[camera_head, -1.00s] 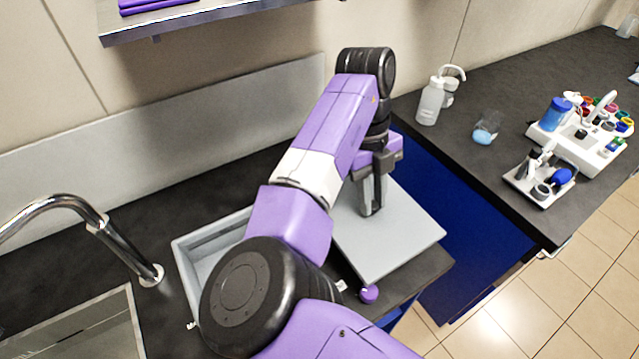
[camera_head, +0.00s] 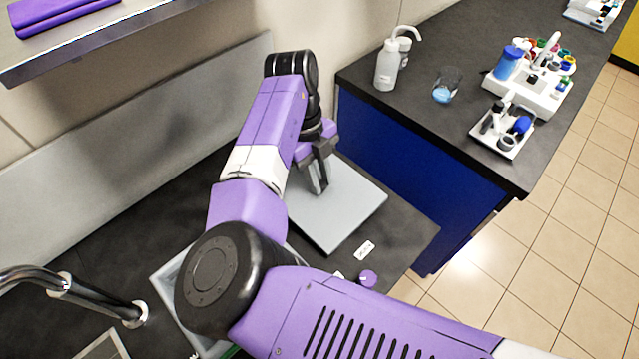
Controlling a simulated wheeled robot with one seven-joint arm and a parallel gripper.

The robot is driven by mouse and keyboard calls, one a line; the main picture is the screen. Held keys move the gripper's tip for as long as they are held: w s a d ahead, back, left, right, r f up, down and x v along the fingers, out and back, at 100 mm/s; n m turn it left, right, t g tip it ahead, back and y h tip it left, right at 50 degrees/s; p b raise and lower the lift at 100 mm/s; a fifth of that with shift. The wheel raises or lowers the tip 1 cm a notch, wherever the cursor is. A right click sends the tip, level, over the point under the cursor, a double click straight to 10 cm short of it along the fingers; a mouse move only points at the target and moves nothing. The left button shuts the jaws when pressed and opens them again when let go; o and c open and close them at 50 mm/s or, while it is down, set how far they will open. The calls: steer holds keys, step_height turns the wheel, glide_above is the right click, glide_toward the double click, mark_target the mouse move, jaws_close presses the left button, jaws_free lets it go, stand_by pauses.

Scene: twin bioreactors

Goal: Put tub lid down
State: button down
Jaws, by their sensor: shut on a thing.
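The tub lid (camera_head: 350,208) is a flat light-grey square plate over the dark counter, to the right of the tub. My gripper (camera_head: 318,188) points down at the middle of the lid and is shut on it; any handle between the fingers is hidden. I cannot tell whether the lid touches the counter or hangs just above it. The grey tub (camera_head: 168,277) is open and mostly hidden behind my arm; only its left rim and part of its inside show.
A purple round knob (camera_head: 368,278) and a small white label (camera_head: 365,248) are in front of the lid. A tap (camera_head: 80,290) stands at the left. A separate counter at the right holds a wash bottle (camera_head: 387,65), a beaker (camera_head: 447,85) and a white rack (camera_head: 530,80).

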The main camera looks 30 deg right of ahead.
steer(key=shift+f, duration=1.45)
steer(key=c, duration=1.2)
jaws_free()
steer(key=shift+f, duration=0.1)
steer(key=shift+c, duration=0.2)
steer(key=b+v, duration=0.2)
steer(key=v, duration=1)
